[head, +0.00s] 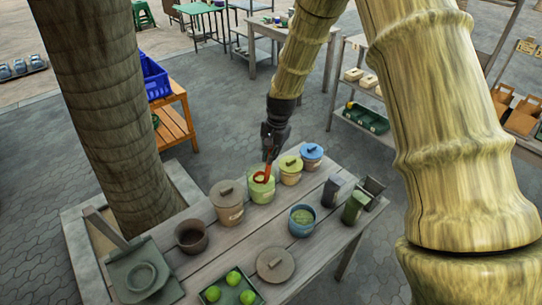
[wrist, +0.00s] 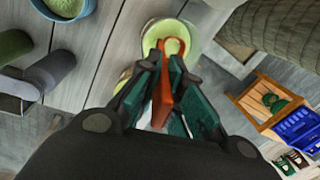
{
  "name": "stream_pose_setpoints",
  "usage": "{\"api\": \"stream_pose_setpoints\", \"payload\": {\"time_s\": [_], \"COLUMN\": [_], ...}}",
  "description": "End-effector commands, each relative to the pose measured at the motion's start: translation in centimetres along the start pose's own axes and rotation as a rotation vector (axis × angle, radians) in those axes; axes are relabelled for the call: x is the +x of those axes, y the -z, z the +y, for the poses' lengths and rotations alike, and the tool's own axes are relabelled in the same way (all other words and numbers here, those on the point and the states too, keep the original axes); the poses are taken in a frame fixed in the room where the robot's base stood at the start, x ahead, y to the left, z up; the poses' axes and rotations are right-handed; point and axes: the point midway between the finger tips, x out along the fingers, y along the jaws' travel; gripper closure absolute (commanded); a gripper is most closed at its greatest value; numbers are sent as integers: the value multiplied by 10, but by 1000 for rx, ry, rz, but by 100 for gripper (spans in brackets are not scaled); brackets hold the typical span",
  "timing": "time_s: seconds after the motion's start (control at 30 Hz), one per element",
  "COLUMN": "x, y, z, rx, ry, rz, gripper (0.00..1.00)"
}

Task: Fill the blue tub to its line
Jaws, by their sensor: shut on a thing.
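The blue tub (head: 302,221) stands open on the grey wooden table, with green stuff inside. It also shows at the top left of the wrist view (wrist: 68,6). Its line cannot be made out. My gripper (head: 268,156) is shut on an orange-red tool (head: 262,177), which points down with a looped end. In the wrist view the tool (wrist: 172,48) lies between my fingers (wrist: 168,88). Its looped end is at the mouth of an open pale green pot (head: 261,193); I cannot tell whether it touches the contents.
Lidded pots with brown (head: 227,202), yellow (head: 289,170) and blue (head: 311,155) lids flank the green pot. A loose lid (head: 275,264), brown mortar (head: 192,236), lime tray (head: 212,299) and dark cylinder (head: 332,191) also occupy the table. A tree trunk (head: 110,120) rises at left.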

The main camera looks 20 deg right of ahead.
Motion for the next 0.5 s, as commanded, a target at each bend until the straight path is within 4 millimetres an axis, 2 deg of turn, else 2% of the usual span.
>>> {"api": "stream_pose_setpoints", "payload": {"time_s": [0.03,0.5], "x": [-8,-50], "y": [0,0], "z": [-1,-8], "rx": [0,0], "ry": [0,0], "rz": [0,0], "gripper": [100,100]}}
